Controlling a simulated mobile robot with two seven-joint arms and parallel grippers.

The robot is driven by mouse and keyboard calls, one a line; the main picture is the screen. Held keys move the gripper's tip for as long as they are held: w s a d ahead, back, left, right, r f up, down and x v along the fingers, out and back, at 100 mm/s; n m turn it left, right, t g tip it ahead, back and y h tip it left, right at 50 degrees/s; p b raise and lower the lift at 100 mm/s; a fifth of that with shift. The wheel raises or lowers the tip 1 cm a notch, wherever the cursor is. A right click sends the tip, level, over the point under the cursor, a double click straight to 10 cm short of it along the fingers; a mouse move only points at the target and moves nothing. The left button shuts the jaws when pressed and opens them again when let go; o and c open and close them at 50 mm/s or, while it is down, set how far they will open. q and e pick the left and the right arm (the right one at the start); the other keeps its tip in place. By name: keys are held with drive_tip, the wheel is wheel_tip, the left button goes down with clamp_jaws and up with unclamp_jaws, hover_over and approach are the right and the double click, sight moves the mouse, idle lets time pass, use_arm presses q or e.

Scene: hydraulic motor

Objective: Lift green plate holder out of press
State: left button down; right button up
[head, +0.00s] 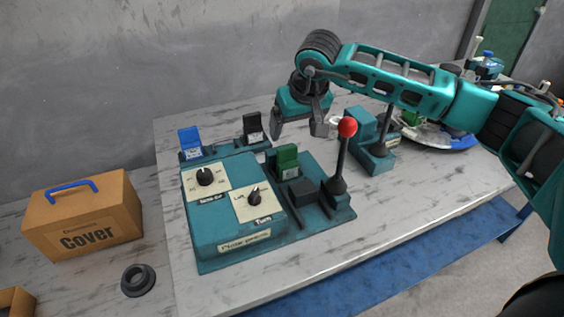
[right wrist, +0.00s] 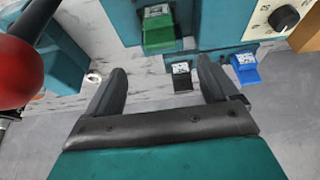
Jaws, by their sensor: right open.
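The green plate holder (head: 286,157) stands in the teal press (head: 230,235), between the dial box and the red-knobbed lever (head: 347,128). In the right wrist view the green plate holder (right wrist: 158,30) is at the top, beyond the fingertips. My right gripper (head: 299,128) is open and empty, above and behind the holder in the head view. Its fingers (right wrist: 165,80) are spread apart and do not touch the holder. My left gripper is in neither view.
A black holder (head: 252,126) and a blue holder (head: 190,139) stand at the back of the press. The red knob (right wrist: 18,72) looms close in the right wrist view. A second teal device (head: 372,145) stands to the right. A cardboard Cover box (head: 85,215) sits at left.

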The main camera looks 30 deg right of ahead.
sight(288, 149)
drive_tip(key=x, duration=1)
drive_tip(key=shift+f+p, duration=0.25)
drive_tip(key=shift+p, duration=0.05)
drive_tip(key=shift+c, duration=0.4)
drive_tip(key=shift+r, duration=0.15)
drive_tip(key=c, duration=1.4)
